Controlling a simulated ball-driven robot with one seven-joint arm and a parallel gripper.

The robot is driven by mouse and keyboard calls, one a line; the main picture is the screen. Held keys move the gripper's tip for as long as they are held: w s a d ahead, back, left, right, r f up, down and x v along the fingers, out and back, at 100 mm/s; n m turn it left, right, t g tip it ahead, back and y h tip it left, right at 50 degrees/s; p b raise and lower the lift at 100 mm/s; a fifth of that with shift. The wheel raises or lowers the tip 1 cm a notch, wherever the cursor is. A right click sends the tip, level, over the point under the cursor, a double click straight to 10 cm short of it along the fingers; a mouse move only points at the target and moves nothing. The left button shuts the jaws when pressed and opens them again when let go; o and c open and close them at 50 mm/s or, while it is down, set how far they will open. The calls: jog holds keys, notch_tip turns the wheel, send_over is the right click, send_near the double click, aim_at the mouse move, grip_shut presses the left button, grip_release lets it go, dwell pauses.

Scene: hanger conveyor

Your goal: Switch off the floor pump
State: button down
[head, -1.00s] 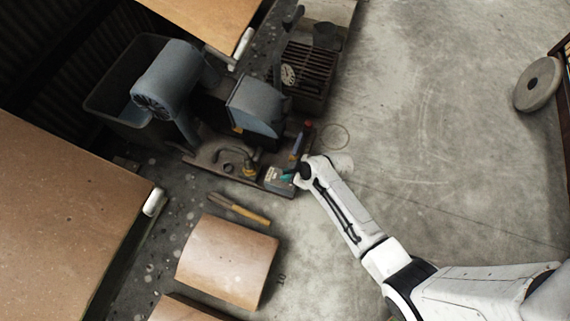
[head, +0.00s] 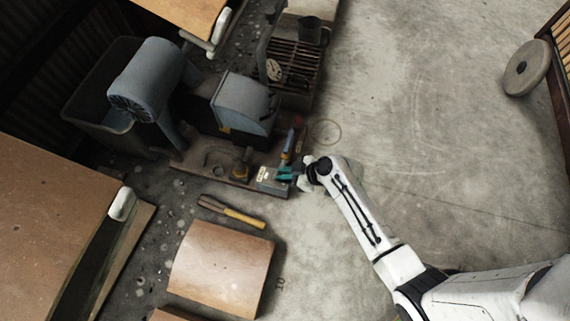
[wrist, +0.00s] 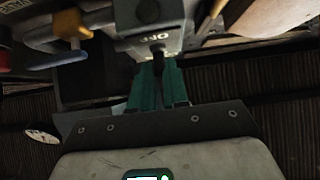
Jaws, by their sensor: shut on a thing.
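The floor pump (head: 243,103) is a blue-grey machine on a brown base plate. A small grey switch box (head: 266,180) sits at the plate's near right corner. The switch box also fills the upper middle of the wrist view (wrist: 146,36), with upside-down lettering and a short dark lever (wrist: 157,49). My gripper (head: 287,174) reaches the box from the right. In the wrist view its green fingers (wrist: 158,76) are close together and shut on the lever, whose tip they hide. I cannot tell which way the lever is set.
A yellow-handled tool (head: 232,212) lies on the floor near a curved brown panel (head: 222,267). A dark grate (head: 295,68) stands behind.

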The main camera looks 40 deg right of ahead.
jog(key=c, duration=1.1)
grip_release()
jog(key=shift+p+v, duration=2.3)
jog(key=shift+v, duration=3.1)
